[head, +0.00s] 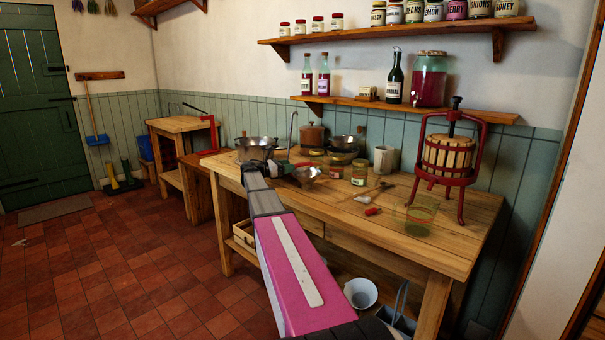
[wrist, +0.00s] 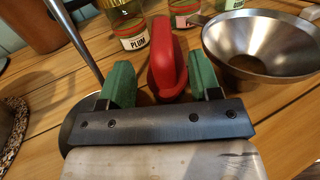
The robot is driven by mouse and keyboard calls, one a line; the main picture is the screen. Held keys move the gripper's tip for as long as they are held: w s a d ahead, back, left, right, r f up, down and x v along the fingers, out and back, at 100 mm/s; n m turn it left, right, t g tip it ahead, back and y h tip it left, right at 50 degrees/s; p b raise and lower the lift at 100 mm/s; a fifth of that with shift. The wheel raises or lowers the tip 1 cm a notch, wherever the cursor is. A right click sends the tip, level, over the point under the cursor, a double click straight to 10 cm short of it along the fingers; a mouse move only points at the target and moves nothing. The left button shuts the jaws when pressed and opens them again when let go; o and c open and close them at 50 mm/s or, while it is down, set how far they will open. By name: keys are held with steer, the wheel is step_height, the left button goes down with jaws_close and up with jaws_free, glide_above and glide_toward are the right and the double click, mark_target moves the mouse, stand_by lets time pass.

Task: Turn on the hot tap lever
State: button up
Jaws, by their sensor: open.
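A red lever (wrist: 168,62), rounded at its top, stands upright in the middle of the wrist view. My gripper (wrist: 162,85) is open, with one green finger on each side of the red lever. I cannot tell whether either finger touches it. A thin metal pipe (wrist: 74,38) rises left of the fingers; in the head view a tall curved pipe (head: 293,128) stands behind my gripper (head: 284,166). In the head view the lever is too small and covered to make out.
A steel funnel (wrist: 262,48) is close on the right, with a plum-labelled jar (wrist: 130,28) and other jars behind. Loaded shelves hang above.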

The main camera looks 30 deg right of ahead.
mark_target(297, 165)
steer(key=d, duration=0.4)
steer(key=shift+s+d+f, duration=0.1)
steer(key=shift+s+d, duration=0.1)
steer(key=shift+d, duration=0.15)
steer(key=shift+c, duration=0.4)
jaws_close()
